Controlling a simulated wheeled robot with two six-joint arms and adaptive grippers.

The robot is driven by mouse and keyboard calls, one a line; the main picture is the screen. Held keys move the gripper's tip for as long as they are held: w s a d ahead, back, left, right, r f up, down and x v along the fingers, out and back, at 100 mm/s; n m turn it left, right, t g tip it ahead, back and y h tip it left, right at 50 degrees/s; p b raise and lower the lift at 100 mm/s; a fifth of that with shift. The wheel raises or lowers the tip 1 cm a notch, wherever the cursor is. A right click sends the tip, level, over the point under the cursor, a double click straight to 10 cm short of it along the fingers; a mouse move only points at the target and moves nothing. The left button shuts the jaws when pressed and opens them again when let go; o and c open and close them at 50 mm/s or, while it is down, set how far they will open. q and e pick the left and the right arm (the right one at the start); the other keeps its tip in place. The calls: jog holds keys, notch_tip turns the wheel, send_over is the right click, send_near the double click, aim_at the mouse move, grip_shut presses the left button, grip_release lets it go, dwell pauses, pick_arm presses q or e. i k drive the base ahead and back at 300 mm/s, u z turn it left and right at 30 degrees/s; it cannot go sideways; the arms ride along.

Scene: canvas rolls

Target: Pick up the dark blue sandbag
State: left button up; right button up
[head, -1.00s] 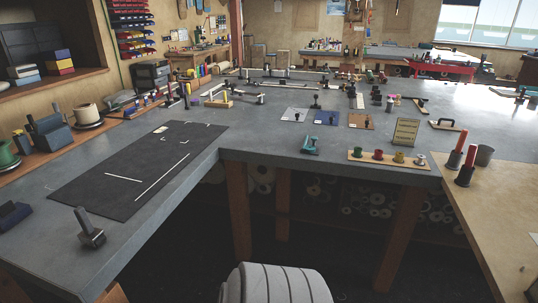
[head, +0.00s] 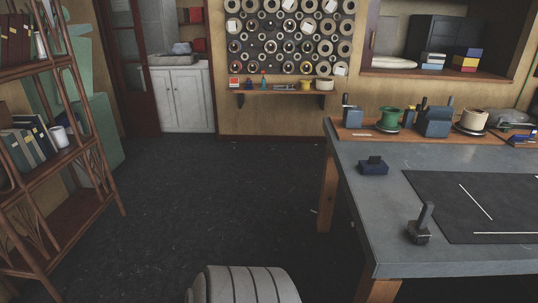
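A dark blue block-like thing with a dark raised grip on top (head: 373,167) lies on the grey workbench (head: 385,258), near its left edge. It looks like the dark blue sandbag. It sits left of the black mat and behind a small dark metal tool with an upright handle (head: 420,226). Neither of my grippers shows in the head view, so I cannot see whether they are open or shut.
A black mat (head: 440,205) with white lines covers part of the bench. Blue holders (head: 434,122) and a green spool (head: 389,117) stand along its back ledge. A wooden shelf (head: 70,205) stands at the left.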

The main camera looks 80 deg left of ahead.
aim_at(374, 166)
jog(key=u, duration=2.35)
